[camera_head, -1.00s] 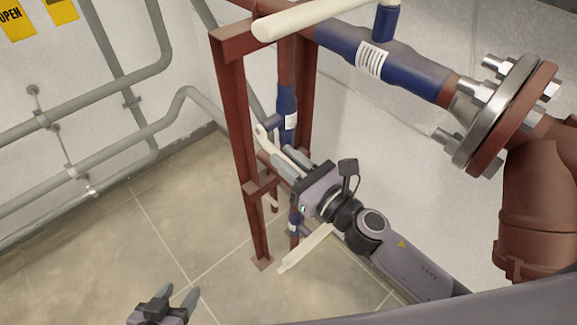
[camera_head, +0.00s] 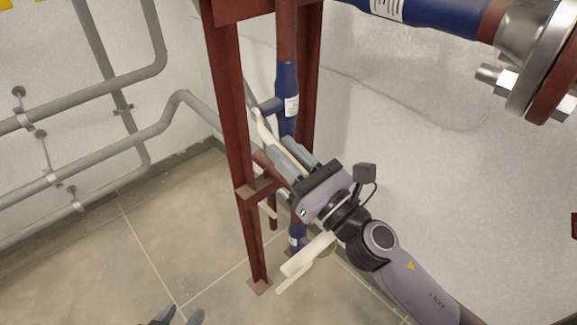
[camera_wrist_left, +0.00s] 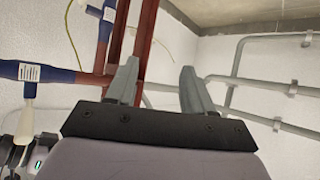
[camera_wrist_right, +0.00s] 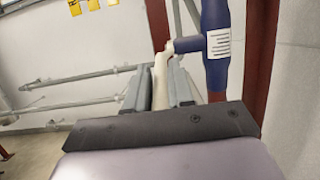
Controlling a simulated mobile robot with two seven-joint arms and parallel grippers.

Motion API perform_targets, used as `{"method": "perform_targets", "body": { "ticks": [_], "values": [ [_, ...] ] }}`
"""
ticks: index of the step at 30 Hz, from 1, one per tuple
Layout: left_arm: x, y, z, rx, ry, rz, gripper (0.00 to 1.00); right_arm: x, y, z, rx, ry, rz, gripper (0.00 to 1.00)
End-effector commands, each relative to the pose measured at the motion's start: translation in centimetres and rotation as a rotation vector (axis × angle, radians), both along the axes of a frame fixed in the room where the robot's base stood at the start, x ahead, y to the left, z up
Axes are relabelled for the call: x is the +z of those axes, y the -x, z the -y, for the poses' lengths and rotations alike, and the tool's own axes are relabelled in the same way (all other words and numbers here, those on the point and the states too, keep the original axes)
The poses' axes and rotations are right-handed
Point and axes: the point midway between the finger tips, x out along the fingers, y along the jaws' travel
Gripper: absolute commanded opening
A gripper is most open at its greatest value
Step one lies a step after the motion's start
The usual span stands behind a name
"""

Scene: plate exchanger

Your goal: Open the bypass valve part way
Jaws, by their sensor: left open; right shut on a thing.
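A blue valve body (camera_head: 288,100) with a white label sits on the vertical pipe inside the red frame. Its cream lever (camera_head: 265,130) slopes down to the right into my right gripper (camera_head: 290,158), which is shut on it. In the right wrist view the lever (camera_wrist_right: 160,82) stands between the two grey fingers, left of the labelled blue body (camera_wrist_right: 216,45). The left wrist view also shows a labelled blue body (camera_wrist_left: 32,72) and cream lever. My left gripper (camera_head: 178,318) is at the bottom edge of the head view, mostly cut off. Its fingers (camera_wrist_left: 158,85) are apart and empty.
Red frame posts (camera_head: 232,130) stand close beside my right gripper. A lower blue valve (camera_head: 297,235) and cream bars (camera_head: 310,252) lie below it. A large flange (camera_head: 535,75) is at upper right. Grey wall pipes (camera_head: 80,165) run at left; the floor (camera_head: 150,230) between is clear.

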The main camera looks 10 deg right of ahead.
Motion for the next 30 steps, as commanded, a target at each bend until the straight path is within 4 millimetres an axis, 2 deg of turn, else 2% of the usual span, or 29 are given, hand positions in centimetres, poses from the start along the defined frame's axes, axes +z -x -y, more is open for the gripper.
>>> {"method": "perform_targets", "body": {
  "ticks": [1, 3, 9, 23, 24, 25, 26, 30],
  "values": [
    [-0.4, -0.4, 0.5, -0.01, 0.004, 0.019, 0.52, -0.6, -0.1, -0.1, 0.0, -0.01, 0.015, 0.0],
    [0.7, -1.0, 1.5, -0.028, 0.015, 0.053, 0.52, -0.7, -0.1, -0.1, 0.0, -0.019, 0.027, 0.0],
    [1.3, -1.5, 2.6, -0.059, 0.021, 0.096, 0.52, -0.9, -0.1, -0.1, 0.0, -0.042, 0.057, 0.0],
    [1.9, -1.6, 3.0, -0.07, 0.02, 0.111, 0.52, -0.6, -0.1, -0.1, 0.0, -0.049, 0.068, 0.0],
    [1.9, -1.6, 3.0, -0.07, 0.02, 0.111, 0.52, -0.6, -0.1, -0.1, 0.0, -0.049, 0.068, 0.29],
    [1.9, -1.6, 3.0, -0.07, 0.02, 0.111, 0.52, -0.6, -0.1, -0.1, 0.0, -0.049, 0.068, 0.39],
    [1.9, -1.6, 3.0, -0.07, 0.02, 0.111, 0.52, -0.6, -0.1, -0.1, 0.0, -0.049, 0.068, 0.44],
    [1.9, -1.6, 3.0, -0.07, 0.02, 0.111, 0.52, -0.7, -0.1, -0.1, 0.0, -0.048, 0.068, 0.44]
  ]
}}
